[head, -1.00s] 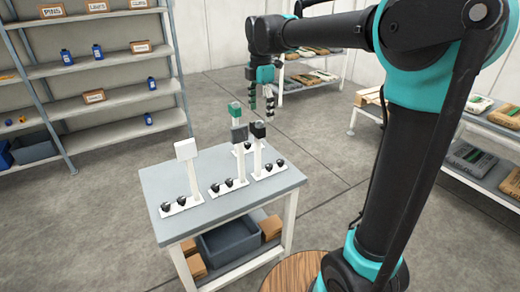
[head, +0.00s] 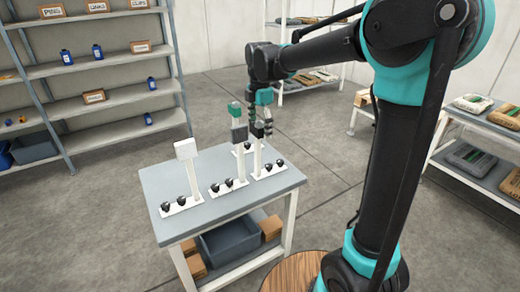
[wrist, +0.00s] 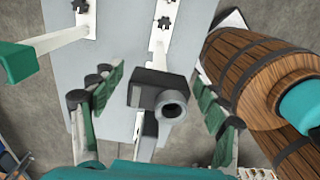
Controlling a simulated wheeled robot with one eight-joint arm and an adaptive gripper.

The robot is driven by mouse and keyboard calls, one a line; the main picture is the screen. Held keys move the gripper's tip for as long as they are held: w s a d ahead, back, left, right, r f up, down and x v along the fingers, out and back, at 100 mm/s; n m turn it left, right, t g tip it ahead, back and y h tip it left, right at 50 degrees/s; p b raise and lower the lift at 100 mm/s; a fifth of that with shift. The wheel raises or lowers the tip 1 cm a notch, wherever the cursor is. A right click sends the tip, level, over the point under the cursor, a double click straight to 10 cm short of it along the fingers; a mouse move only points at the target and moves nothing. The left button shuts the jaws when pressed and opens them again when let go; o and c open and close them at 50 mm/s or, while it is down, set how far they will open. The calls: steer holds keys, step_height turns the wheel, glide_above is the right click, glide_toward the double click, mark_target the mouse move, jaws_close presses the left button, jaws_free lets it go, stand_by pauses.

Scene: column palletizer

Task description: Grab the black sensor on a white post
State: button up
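The black sensor (wrist: 150,92) shows in the wrist view between the two green-padded fingers of my gripper (wrist: 158,99), with its round lens facing the camera. There are gaps on both sides, so my gripper is open and not touching it. Its white post (head: 258,156) stands upright on a base plate at the table's right side in the head view. There, my gripper (head: 262,128) is at the height of the post's top, and its fingers mostly hide the black sensor.
A dark grey sensor (head: 239,134), a green sensor (head: 235,110) and a white sensor (head: 186,149) stand on neighbouring posts on the table (head: 160,183). Black knobs (head: 228,183) sit on the base plates. The green and grey posts are close to my gripper.

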jaws_close()
stand_by(0.3)
steer(key=shift+r, duration=0.15)
